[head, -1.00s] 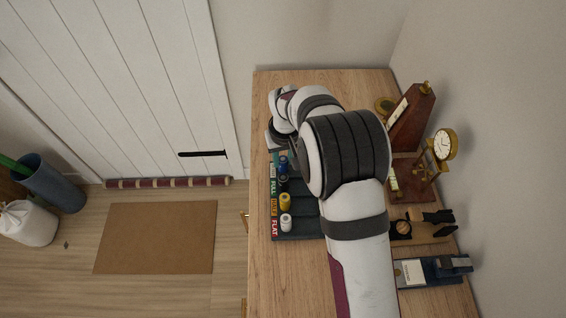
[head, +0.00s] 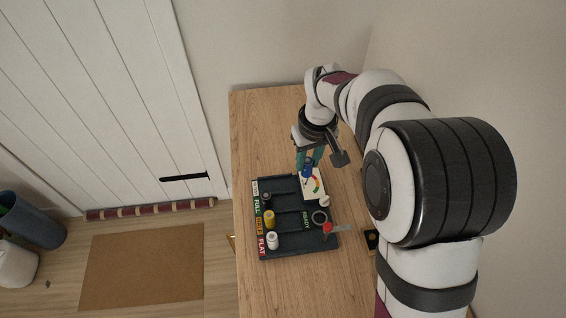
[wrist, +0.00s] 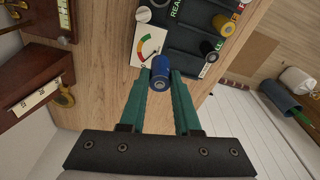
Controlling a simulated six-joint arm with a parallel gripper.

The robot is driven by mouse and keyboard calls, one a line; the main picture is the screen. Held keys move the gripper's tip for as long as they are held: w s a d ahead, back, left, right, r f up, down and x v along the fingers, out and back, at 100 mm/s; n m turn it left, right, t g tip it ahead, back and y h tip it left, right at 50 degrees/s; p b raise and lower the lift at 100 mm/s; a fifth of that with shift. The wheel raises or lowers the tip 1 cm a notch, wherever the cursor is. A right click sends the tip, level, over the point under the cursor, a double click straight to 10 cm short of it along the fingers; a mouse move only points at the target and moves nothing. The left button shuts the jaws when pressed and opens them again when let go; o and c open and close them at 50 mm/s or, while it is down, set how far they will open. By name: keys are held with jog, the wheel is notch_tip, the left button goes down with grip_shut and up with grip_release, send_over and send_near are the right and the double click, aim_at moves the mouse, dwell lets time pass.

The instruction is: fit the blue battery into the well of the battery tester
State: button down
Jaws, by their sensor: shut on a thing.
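My gripper (head: 309,157) is shut on the blue battery (head: 307,171), whose end also shows between the green fingers in the wrist view (wrist: 161,66). The battery tester (head: 317,187) has a white face with a coloured gauge, and it also shows in the wrist view (wrist: 143,50). The battery is at the edge of the tester face nearest my gripper. I cannot tell whether it touches the tester or hangs above it. I cannot make out the well.
A dark tray (head: 290,247) with labelled lanes holds a black battery (head: 265,199), a yellow battery (head: 269,219) and a white battery (head: 272,241). A dark ring (head: 320,217) and a red-tipped part (head: 327,228) are at its right. Bare wooden tabletop lies behind the tray.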

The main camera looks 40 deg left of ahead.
jog(key=s+d+m+t, duration=0.1)
jog(key=d+m, duration=0.1)
jog(key=d, duration=0.7)
jog(key=s+d+m, duration=0.2)
jog(key=d, duration=0.7)
send_near(319, 218)
jog(key=shift+w+m, duration=0.3)
jog(key=shift+w, duration=0.05)
notch_tip(319, 218, down, 4)
jog(key=shift+a+f, duration=0.15)
jog(key=shift+f, duration=0.1)
jog(key=c, duration=0.6)
grip_release()
